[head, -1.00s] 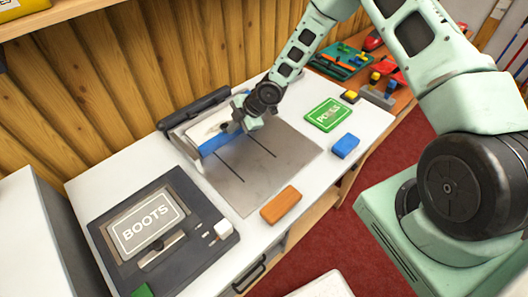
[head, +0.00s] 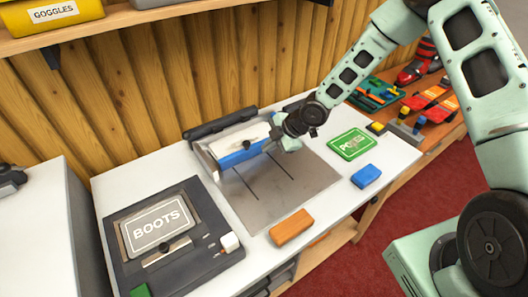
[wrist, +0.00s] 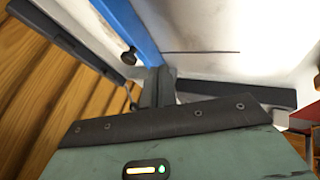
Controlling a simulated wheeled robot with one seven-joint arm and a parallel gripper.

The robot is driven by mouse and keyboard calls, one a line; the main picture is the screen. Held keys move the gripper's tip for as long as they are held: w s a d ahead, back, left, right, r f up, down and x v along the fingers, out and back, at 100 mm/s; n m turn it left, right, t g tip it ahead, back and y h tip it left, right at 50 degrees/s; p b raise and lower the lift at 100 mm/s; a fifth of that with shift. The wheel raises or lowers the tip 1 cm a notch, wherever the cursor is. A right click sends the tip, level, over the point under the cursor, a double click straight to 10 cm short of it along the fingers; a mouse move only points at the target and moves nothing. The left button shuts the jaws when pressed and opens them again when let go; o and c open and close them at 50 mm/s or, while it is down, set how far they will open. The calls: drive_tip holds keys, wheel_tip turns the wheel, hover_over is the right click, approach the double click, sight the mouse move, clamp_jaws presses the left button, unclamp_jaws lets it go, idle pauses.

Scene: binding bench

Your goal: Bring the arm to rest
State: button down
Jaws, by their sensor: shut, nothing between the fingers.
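My gripper (head: 291,145) is over the back part of the grey metal plate (head: 290,195) on the white bench, at the right end of a white and blue block-like piece (head: 240,150). In the wrist view my gripper (wrist: 158,75) shows its fingers together, with nothing between them. The blue edge (wrist: 130,25) of that piece runs close beside the fingers there. I cannot tell whether they touch it. My arm reaches in from the right, bent and raised over the bench.
A dark BOOTS panel (head: 160,225) lies at the left. An orange block (head: 292,228), a blue block (head: 366,176) and a green card (head: 352,144) lie on the bench. A shelf with a yellow GOGGLES bin (head: 50,15) is above. Red floor (head: 400,225) is open at the right.

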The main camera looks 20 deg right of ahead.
drive_tip(key=v, duration=0.6)
drive_tip(key=s+a+r+m+g+h, duration=0.1)
drive_tip(key=s+r+m, duration=0.3)
drive_tip(key=s, duration=0.7)
drive_tip(key=s+a+r+m+g+h+b, duration=0.1)
drive_tip(key=s+a+r+m+h, duration=0.1)
drive_tip(key=s+a+r+m, duration=0.2)
drive_tip(key=s+a+r+m+g+h, duration=0.2)
drive_tip(key=s+r, duration=0.6)
drive_tip(key=s, duration=0.9)
drive_tip(key=m, duration=0.2)
drive_tip(key=shift+s+a+r+m+h, duration=0.25)
drive_tip(key=shift+s+a+m+h, duration=0.05)
drive_tip(key=shift+s, duration=0.1)
